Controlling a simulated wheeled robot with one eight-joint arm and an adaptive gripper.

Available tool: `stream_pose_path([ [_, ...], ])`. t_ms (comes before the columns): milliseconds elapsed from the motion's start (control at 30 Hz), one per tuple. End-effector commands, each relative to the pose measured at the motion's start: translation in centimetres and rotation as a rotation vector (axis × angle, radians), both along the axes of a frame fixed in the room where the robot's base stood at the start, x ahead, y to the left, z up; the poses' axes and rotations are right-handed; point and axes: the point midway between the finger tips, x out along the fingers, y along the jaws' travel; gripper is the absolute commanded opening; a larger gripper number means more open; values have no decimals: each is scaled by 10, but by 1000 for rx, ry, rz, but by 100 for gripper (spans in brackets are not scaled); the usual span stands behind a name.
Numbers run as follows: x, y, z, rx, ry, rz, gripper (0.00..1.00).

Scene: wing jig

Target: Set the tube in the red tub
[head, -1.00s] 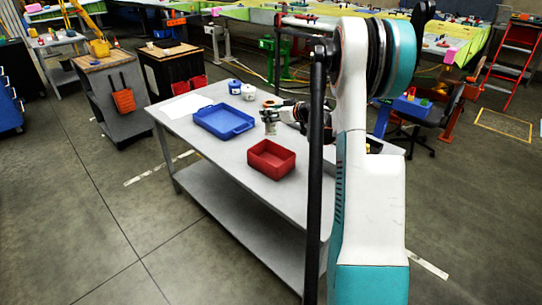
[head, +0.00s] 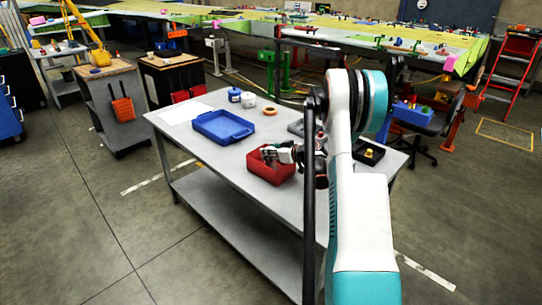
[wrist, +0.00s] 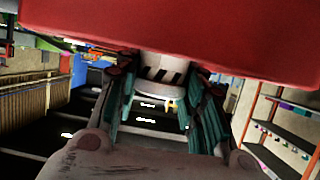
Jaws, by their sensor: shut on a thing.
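The red tub (head: 268,175) stands on the grey table near its front edge. My gripper (head: 270,154) is at the tub's opening, reaching in from the right. In the wrist view my gripper (wrist: 163,85) is shut on the tube (wrist: 162,66), a pale, round piece with black slanted stripes. The tub (wrist: 210,35) fills the top of the wrist view and its edge cuts off the far part of the tube. In the head view the tube is too small and covered to make out clearly. I cannot tell whether it touches the tub's floor.
A blue tray (head: 222,126) lies left of the tub on the table (head: 210,160). A blue-and-white jar (head: 234,95), a white jar (head: 249,101) and an orange ring (head: 270,113) stand behind. A black tray (head: 369,152) sits at the right, partly behind my arm.

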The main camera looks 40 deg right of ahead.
Motion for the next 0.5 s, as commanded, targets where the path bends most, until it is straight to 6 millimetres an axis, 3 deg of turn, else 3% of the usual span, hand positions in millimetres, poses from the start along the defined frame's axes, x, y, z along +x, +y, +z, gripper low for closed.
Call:
stream_pose_path([
  [400, 0, 0, -7, 0, 0, 0, 10],
  [433, 0, 0, -7, 0, 0, 0, 41],
  [500, 0, 0, -6, 0, 0, 0, 57],
])
